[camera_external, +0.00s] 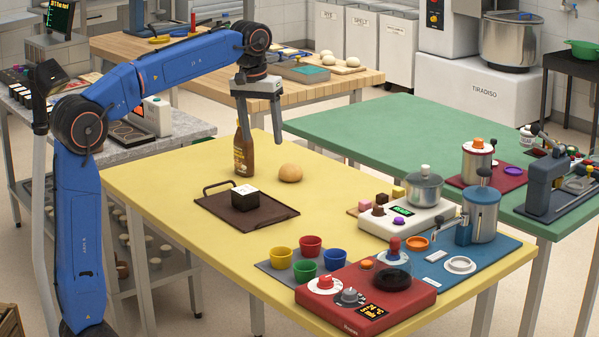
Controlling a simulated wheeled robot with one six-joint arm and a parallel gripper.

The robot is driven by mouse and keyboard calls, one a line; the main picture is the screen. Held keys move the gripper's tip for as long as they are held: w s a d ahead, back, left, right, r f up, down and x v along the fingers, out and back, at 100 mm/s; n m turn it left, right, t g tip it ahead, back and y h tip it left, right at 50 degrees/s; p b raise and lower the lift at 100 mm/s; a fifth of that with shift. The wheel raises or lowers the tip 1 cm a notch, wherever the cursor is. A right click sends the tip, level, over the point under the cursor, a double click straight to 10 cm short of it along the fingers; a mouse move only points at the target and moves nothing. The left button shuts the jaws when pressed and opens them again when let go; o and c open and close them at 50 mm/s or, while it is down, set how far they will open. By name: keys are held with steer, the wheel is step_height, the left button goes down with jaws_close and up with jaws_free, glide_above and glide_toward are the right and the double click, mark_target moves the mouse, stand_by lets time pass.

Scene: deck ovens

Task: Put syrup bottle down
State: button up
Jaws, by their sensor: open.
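A brown syrup bottle (244,156) with a yellowish label stands upright on the yellow table (160,190), behind the dark tray. My gripper (262,150) points down at the bottle, with its fingers spread. One finger is at the bottle's left and upper side, the other hangs to its right, above the bun. The jaws are open. The left finger overlaps the bottle's neck in the picture, and I cannot tell whether they touch.
A dark tray (270,212) with a black and white cube (245,198) lies in front of the bottle. A round bun (290,172) sits right of it. Coloured cups (310,246), a red device (368,300) and a pot (424,187) fill the table's right part. The left front is clear.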

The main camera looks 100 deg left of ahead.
steer(key=s+d+f+m+t, duration=0.15)
steer(key=d+f, duration=0.25)
steer(key=d, duration=0.5)
steer(key=s+d+f+m, duration=0.3)
steer(key=d, duration=0.5)
steer(key=s+d+f+m+t, duration=0.1)
steer(key=s+d+f+m, duration=0.2)
steer(key=d, duration=0.6)
steer(key=s+d+f+m, duration=0.3)
steer(key=s+d+f, duration=0.2)
steer(key=f, duration=0.4)
steer(key=s+d+f+m+t+h, duration=0.1)
steer(key=s+d+f+m, duration=0.2)
steer(key=s+d+f, duration=0.3)
step_height(320, 180, down, 3)
steer(key=shift+s+d+f, duration=0.15)
steer(key=shift+s+d, duration=0.15)
steer(key=shift+d, duration=0.45)
